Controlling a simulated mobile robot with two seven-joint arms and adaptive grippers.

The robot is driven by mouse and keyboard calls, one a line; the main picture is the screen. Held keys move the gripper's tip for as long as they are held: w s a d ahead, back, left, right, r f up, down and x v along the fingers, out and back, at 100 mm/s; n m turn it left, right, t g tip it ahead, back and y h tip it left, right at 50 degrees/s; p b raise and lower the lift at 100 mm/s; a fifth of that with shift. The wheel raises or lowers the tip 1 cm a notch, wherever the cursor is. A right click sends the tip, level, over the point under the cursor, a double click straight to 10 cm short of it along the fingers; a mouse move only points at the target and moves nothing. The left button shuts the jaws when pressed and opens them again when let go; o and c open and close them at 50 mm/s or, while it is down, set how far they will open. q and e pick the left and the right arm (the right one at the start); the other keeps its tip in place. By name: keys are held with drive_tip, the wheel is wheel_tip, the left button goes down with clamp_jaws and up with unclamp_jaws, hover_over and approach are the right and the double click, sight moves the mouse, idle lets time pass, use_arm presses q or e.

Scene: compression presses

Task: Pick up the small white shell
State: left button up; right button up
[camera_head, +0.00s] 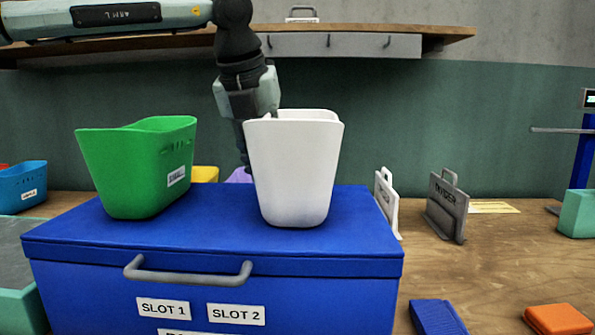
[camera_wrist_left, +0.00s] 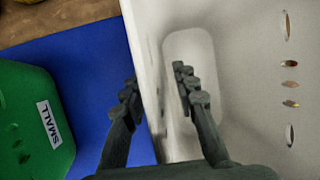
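The small white shell (camera_head: 294,172) stands upright on the blue box lid (camera_head: 215,243), open at the top. It fills the right of the left wrist view (camera_wrist_left: 245,75), with several holes in its far wall. My left gripper (camera_head: 250,150) reaches down from above at the shell's left side. In the left wrist view, its fingers (camera_wrist_left: 155,88) straddle the shell's wall, one outside and one inside. They stand apart with gaps to the wall, so it looks open. In the head view the shell hides the inner finger. My right gripper is not in view.
A green shell (camera_head: 137,167) labelled SMALL stands left on the same lid. Yellow and purple items sit behind. White and grey handled plates (camera_head: 447,207) stand on the table at right. A blue block (camera_head: 437,317) and an orange block (camera_head: 557,320) lie in front. A shelf (camera_head: 180,40) runs above.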

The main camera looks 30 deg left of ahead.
use_arm(q)
drive_tip(key=shift+c, duration=0.2)
drive_tip(key=shift+f, duration=0.1)
clamp_jaws()
idle(0.4)
